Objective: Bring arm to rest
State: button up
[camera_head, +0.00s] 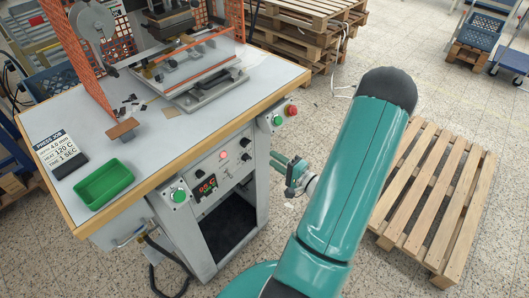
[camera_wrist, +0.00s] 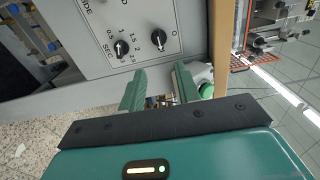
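My arm, teal with a dark rounded elbow, reaches across the middle of the body camera view. My gripper (camera_head: 280,164) is at the right front of the press bench (camera_head: 205,166), beside its control panel, and seems apart from it. In the wrist view my gripper (camera_wrist: 158,84) shows two green fingers with a gap between them and nothing held. A green button (camera_wrist: 206,91) shows just behind the right finger. Two black knobs (camera_wrist: 140,44) on the grey panel are close ahead of the fingers.
The bench carries the foil press (camera_head: 200,70), an orange mesh guard (camera_head: 88,55), a green tray (camera_head: 103,184) and a job sign (camera_head: 60,152). An empty wooden pallet (camera_head: 435,200) lies right of my arm. Stacked pallets (camera_head: 305,35) stand behind. Speckled floor between is mostly free.

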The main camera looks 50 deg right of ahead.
jog(key=shift+s, duration=1.2)
